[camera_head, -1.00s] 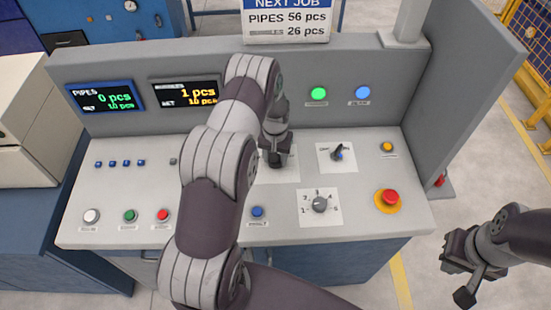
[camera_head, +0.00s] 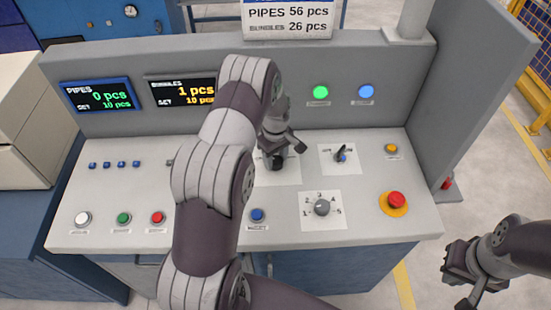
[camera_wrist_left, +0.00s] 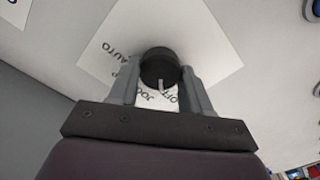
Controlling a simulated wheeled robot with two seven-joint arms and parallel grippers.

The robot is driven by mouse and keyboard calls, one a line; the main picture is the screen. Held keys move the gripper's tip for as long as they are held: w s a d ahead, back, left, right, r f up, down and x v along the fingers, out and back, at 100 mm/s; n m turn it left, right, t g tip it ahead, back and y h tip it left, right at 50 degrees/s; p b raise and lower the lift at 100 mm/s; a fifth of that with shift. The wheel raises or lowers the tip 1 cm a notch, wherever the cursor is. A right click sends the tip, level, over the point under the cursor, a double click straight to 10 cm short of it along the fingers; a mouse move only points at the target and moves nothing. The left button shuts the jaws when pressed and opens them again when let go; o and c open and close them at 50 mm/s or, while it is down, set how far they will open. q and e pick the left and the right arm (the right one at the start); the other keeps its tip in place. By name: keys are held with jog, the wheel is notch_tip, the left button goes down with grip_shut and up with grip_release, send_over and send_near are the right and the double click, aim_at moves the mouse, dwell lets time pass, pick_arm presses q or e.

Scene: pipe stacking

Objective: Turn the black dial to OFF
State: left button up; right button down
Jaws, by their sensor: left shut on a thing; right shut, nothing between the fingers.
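The black dial (camera_head: 277,164) sits on a white label plate in the middle of the console, mostly behind my left arm. In the left wrist view the dial (camera_wrist_left: 160,66) is between the two fingers of my left gripper (camera_wrist_left: 162,78), which is shut on it. Its white mark points down in that picture, near the JOG lettering. AUTO reads to its left, and part of OFF shows beside the right finger. In the head view my left gripper (camera_head: 278,156) is over the dial. My right gripper (camera_head: 460,280) is shut and empty, off the console's right front corner.
Right of the dial are a small black selector (camera_head: 341,154), a grey numbered knob (camera_head: 322,207) and a red emergency button (camera_head: 396,200). A blue button (camera_head: 257,215) is in front. Two displays (camera_head: 97,95) stand at the back left.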

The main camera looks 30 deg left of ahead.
aim_at(276, 160)
pick_arm(q)
jog(key=shift+w+r+n, duration=0.1)
jog(key=shift+n, duration=0.9)
jog(key=o, duration=0.9)
jog(key=shift+o, duration=0.8)
jog(key=shift+b, duration=0.3)
jog(key=shift+r, duration=0.4)
notch_tip(276, 160, up, 12)
jog(key=b, duration=0.2)
jog(key=shift+b, duration=0.3)
